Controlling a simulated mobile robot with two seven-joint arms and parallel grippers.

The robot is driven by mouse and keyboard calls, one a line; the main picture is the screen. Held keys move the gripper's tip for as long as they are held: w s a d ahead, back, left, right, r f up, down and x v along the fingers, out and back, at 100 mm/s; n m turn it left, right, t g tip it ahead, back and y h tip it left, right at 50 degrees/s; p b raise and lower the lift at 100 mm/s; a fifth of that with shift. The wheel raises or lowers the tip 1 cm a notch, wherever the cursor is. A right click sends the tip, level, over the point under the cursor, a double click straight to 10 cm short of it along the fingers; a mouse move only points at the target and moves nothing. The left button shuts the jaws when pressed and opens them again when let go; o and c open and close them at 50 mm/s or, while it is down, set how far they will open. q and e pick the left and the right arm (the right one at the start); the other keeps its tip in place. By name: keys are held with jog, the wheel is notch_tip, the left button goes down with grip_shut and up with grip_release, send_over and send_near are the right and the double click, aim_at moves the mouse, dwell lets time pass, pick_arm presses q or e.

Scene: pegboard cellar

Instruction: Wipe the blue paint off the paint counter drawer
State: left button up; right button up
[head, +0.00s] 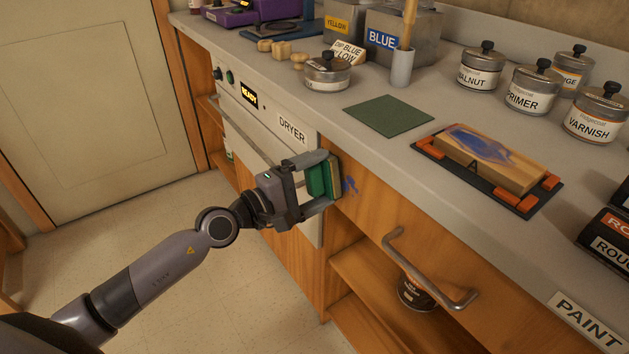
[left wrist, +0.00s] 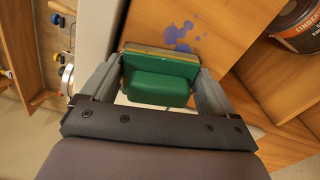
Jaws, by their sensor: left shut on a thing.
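My left gripper (head: 318,180) is shut on a green block with a tan pad face (head: 317,180). In the left wrist view the green block (left wrist: 158,84) sits between both fingers (left wrist: 155,85), its tan side toward the wood. The paint counter drawer (head: 365,200) has a wooden front with a curved metal handle (head: 428,268). Blue paint (head: 350,185) marks the drawer front just right of the block. In the left wrist view the blue paint (left wrist: 180,36) shows as several blotches beyond the block. I cannot tell whether the pad touches the wood. My right gripper is out of view.
On the counter (head: 385,165) are a green mat (head: 389,116), a clamped wooden board (head: 490,160) with blue paint, and several lidded cans (head: 533,90). The dryer (head: 270,130) stands left of the drawer. Open shelves (head: 365,285) below hold a can (head: 416,293).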

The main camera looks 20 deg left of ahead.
pick_arm(q)
jog(key=shift+w+d, duration=0.4)
jog(key=shift+w, duration=0.15)
